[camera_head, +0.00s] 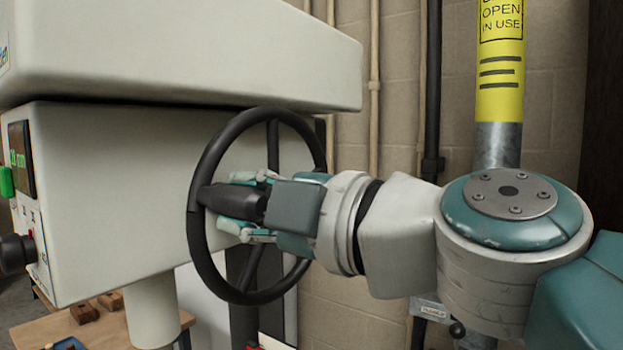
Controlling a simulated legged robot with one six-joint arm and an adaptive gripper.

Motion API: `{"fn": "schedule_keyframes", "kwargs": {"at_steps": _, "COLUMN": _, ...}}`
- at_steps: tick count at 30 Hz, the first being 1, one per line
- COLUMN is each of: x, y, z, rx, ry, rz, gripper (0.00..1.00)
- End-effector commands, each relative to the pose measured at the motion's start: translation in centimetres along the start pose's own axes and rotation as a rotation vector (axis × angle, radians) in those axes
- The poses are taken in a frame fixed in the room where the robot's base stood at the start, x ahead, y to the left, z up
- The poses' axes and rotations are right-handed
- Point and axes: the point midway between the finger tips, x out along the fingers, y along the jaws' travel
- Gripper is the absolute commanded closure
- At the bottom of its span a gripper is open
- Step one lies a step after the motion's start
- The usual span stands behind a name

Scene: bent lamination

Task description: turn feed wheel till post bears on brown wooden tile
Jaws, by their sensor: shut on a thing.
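The black feed wheel (204,263) stands on the right side of a pale machine. My gripper (238,203) is shut on a thick black part at the wheel's middle left, one finger above it and one below. I cannot tell whether that part is a handle or the hub. The pale round post (153,312) comes down under the machine body. Its lower end is out of view. Two small brown wooden pieces, one nearer (85,313) and one farther (111,300), lie on the wooden bench left of the post. I cannot tell whether either is the tile, or whether the post touches anything.
The machine body (120,190) fills the left, with a green-lit display (20,158) on its front. The wooden bench (50,328) is at the lower left. A grey and yellow pole (499,90) stands behind my arm. Pipes run up the block wall.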

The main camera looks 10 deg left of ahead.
Motion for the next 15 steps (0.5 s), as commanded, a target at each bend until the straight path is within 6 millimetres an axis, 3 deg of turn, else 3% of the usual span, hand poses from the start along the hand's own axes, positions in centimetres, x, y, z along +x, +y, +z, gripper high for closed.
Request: {"fn": "schedule_keyframes", "kwargs": {"at_steps": 15, "x": -0.03, "y": -1.12, "z": 0.38, "rx": 0.008, "ry": -0.001, "rz": -0.007, "gripper": 1.00}}
